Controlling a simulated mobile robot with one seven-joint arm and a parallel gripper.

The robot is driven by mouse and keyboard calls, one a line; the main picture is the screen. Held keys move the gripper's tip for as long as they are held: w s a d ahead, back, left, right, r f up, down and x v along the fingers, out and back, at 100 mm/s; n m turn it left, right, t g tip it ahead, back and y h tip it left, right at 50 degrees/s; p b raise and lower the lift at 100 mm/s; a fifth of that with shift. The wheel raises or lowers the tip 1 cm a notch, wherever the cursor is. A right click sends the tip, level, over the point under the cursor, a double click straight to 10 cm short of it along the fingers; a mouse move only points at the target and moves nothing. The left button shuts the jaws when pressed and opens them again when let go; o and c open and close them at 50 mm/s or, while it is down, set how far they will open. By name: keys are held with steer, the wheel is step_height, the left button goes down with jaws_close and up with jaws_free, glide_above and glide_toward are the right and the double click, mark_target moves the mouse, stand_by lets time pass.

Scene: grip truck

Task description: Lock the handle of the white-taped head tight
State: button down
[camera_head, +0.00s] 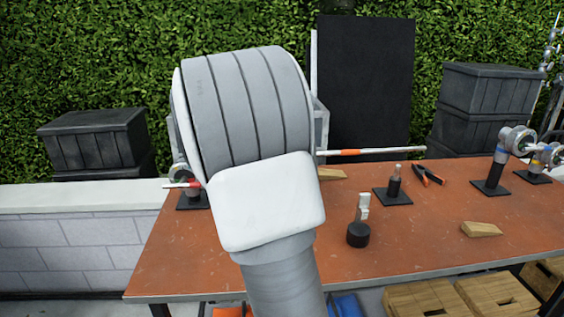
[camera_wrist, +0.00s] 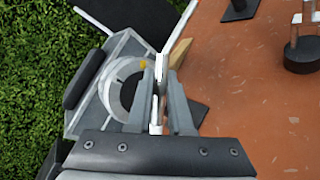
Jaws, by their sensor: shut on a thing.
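My gripper (camera_wrist: 160,85) is shut on a slim pale metal part between its fingers, which looks like the handle (camera_wrist: 159,88). In the head view my own arm hides the gripper and this part. A pale rod runs behind my arm; its right end (camera_head: 390,151) has an orange band, and a red band shows near its left end. A grip head on a dark stand (camera_head: 181,175) shows partly left of my arm. I cannot make out white tape on it. Two other heads stand at the right, one with blue tape (camera_head: 511,142) and one with yellow-orange tape (camera_head: 544,155).
A grey box-like housing (camera_wrist: 88,92) with a round face is close left of my fingers. The red-brown table (camera_head: 420,235) also holds a black cylinder with a pale clamp (camera_head: 358,236), pliers (camera_head: 428,175) and wooden wedges (camera_head: 480,229). A black panel (camera_head: 365,85) stands behind.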

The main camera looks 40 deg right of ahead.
steer(key=shift+s+d+f+m+y+b, duration=0.1)
steer(key=shift+f+m+y+b, duration=0.1)
steer(key=shift+m+y+b, duration=0.3)
steer(key=shift+f+m+y+b, duration=0.15)
steer(key=shift+m+y, duration=0.45)
steer(key=shift+y, duration=0.1)
steer(key=c, duration=1.1)
jaws_free()
steer(key=p+v, duration=0.2)
steer(key=v, duration=1.5)
steer(key=shift+s, duration=0.4)
steer(key=shift+r, duration=0.1)
